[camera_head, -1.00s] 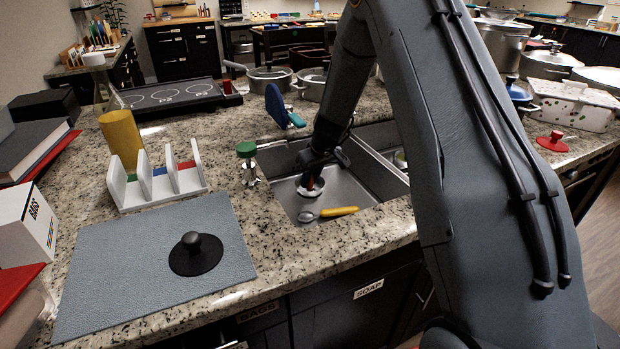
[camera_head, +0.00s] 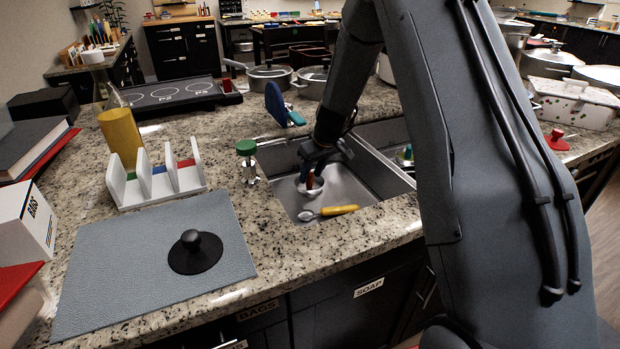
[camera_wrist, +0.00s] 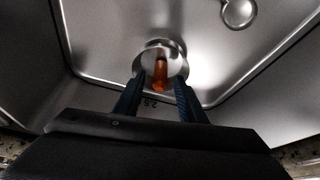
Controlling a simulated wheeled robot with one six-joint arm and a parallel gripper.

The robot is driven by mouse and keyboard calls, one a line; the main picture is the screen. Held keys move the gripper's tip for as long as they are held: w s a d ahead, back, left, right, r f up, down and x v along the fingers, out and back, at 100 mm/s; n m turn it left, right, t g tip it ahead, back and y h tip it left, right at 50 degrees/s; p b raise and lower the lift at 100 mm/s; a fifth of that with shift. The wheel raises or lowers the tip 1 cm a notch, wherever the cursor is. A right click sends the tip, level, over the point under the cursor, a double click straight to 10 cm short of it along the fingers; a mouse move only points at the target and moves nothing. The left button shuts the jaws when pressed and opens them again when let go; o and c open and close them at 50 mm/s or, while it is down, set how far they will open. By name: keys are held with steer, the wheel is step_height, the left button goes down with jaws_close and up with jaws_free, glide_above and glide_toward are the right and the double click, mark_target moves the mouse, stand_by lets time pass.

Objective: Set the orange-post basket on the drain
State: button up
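The basket (camera_head: 312,191) is a small pale metal cup with an orange post (camera_wrist: 160,72). It is low in the left sink basin, at the round drain (camera_wrist: 168,44). In the wrist view the basket overlaps the drain's ring, and I cannot tell whether it is fully seated. My gripper (camera_wrist: 160,84) points down at it, and it also shows in the head view (camera_head: 311,177). Its two dark blue fingers stand apart on either side of the post, with a visible gap on each side. The drain is mostly hidden under the basket.
A yellow-handled spoon (camera_head: 330,212) lies on the basin floor in front of the basket. A green-topped metal piece (camera_head: 247,160) stands at the left sink edge. A blue brush (camera_head: 277,104) is behind the sink. A divider (camera_head: 384,160) borders the second basin.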

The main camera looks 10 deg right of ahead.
steer(key=v, duration=0.9)
steer(key=shift+r+b, duration=0.2)
steer(key=shift+b, duration=0.25)
steer(key=shift+s, duration=0.1)
